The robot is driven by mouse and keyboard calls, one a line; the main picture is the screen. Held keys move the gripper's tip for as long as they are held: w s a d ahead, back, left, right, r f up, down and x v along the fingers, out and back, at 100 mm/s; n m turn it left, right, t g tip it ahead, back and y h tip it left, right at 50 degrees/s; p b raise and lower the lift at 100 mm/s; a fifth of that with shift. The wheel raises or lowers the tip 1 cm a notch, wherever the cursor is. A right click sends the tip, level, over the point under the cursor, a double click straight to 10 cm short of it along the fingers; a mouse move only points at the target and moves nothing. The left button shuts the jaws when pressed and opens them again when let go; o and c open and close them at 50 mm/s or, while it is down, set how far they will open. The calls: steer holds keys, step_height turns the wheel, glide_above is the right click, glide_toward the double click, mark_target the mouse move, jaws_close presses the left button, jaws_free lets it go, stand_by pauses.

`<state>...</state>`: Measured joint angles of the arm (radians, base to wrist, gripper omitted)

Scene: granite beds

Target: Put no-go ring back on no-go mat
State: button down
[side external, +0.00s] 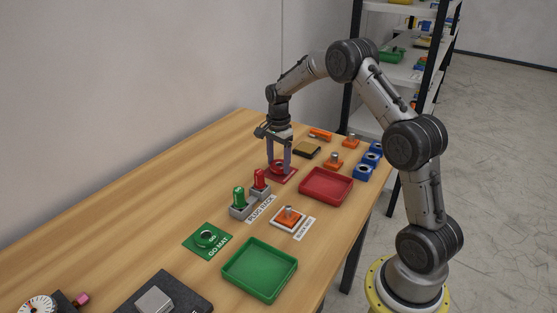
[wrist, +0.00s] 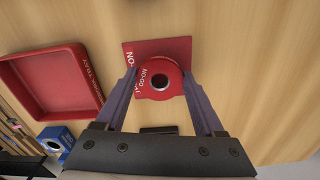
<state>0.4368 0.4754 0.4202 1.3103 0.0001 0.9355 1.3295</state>
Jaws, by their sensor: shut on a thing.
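The red no-go ring (wrist: 151,91) is labelled NO-GO and has a dark centre hole with a metal rim. My gripper (wrist: 160,80) is shut on it, one purple finger on each side. The ring is over the red no-go mat (wrist: 172,46), whose far part and left edge show past the ring in the wrist view. In the side view the fingers of my gripper (side external: 279,166) reach down at the red mat (side external: 290,177), with the ring (side external: 278,166) between them. I cannot tell whether the ring touches the mat.
A red tray (side external: 326,185) stands close to the mat. The plug rack (side external: 243,209) holds a green and a red plug. The green go mat (side external: 193,248) bears a green ring, and a green tray (side external: 236,287) is nearer. Blue blocks (side external: 362,173) line the table edge. Bare wood lies left of the mat.

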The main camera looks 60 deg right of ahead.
steer(key=shift+f, duration=0.55)
stand_by(0.4)
jaws_free()
step_height(320, 180, up, 14)
steer(key=s+a+r+n+t, duration=0.1)
steer(key=s+a+r+t, duration=0.1)
steer(key=a+r, duration=0.65)
steer(key=s+a+r+n+t, duration=0.2)
steer(key=s+a+r+n, duration=0.2)
steer(key=s+a+r, duration=0.3)
steer(key=s+a+f+n+t, duration=0.1)
steer(key=s+a+n, duration=0.15)
steer(key=s, duration=0.45)
steer(key=s+a+f+n, duration=0.1)
steer(key=s+a+n, duration=0.1)
steer(key=s+n, duration=0.35)
steer(key=s+a+f+n, duration=0.1)
steer(key=s+f+n, duration=0.6)
steer(key=f, duration=0.1)
steer(key=shift+t, duration=0.3)
